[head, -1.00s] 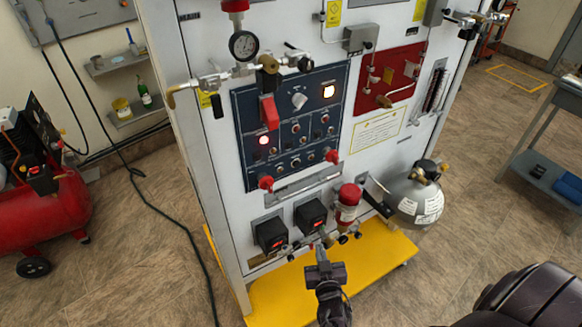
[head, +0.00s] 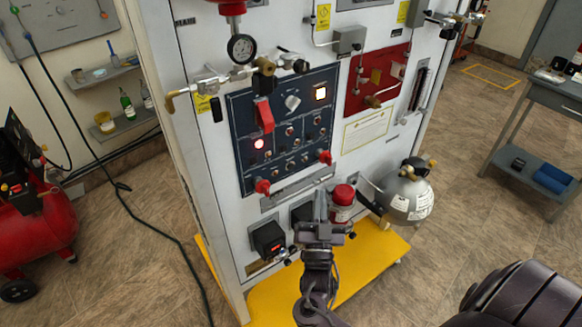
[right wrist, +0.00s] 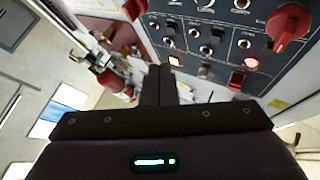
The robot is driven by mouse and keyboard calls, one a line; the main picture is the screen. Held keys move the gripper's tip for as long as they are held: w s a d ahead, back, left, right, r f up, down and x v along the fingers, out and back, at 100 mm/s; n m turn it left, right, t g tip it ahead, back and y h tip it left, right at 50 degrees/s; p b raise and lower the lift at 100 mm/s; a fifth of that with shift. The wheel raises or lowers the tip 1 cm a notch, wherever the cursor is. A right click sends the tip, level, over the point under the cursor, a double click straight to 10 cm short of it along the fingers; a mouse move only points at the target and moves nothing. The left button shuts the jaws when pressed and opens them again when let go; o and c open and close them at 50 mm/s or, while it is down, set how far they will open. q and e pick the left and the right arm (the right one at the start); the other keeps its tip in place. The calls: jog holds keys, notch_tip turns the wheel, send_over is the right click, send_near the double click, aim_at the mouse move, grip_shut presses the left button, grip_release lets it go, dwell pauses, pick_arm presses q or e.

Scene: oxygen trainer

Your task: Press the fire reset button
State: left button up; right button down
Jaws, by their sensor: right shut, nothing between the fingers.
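The dark blue control panel (head: 285,160) is on the front of the white cabinet, and it also shows in the right wrist view (right wrist: 215,48). It carries toggles, a white knob (head: 292,102), a red-lit button (head: 258,143) at left and a white-lit button (head: 320,93) at upper right. Labels are too small to read, so I cannot tell which is the fire reset button. My right gripper (head: 320,204) is shut and empty, pointing up below the panel, apart from the buttons. Its closed fingers (right wrist: 160,77) show in the right wrist view. My left gripper is out of view.
A red guard lever (head: 264,116) and gauge (head: 241,48) project nearby. A yellow base (head: 355,262) lies below.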

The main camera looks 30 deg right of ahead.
jog(key=shift+w, duration=0.15)
jog(key=b, duration=0.4)
send_near(291, 167)
jog(key=w+d+r, duration=0.3)
jog(key=d, duration=0.1)
jog(key=shift+d+r, duration=0.25)
jog(key=shift+r, duration=0.15)
jog(key=shift+w, duration=0.1)
dwell(1.2)
jog(key=shift+w, duration=0.35)
jog(key=shift+w+a+b, duration=0.1)
jog(key=shift+w+b, duration=0.25)
jog(key=shift+b, duration=0.1)
dwell(0.4)
dwell(0.3)
jog(key=shift+s+p, duration=0.35)
jog(key=shift+s, duration=0.45)
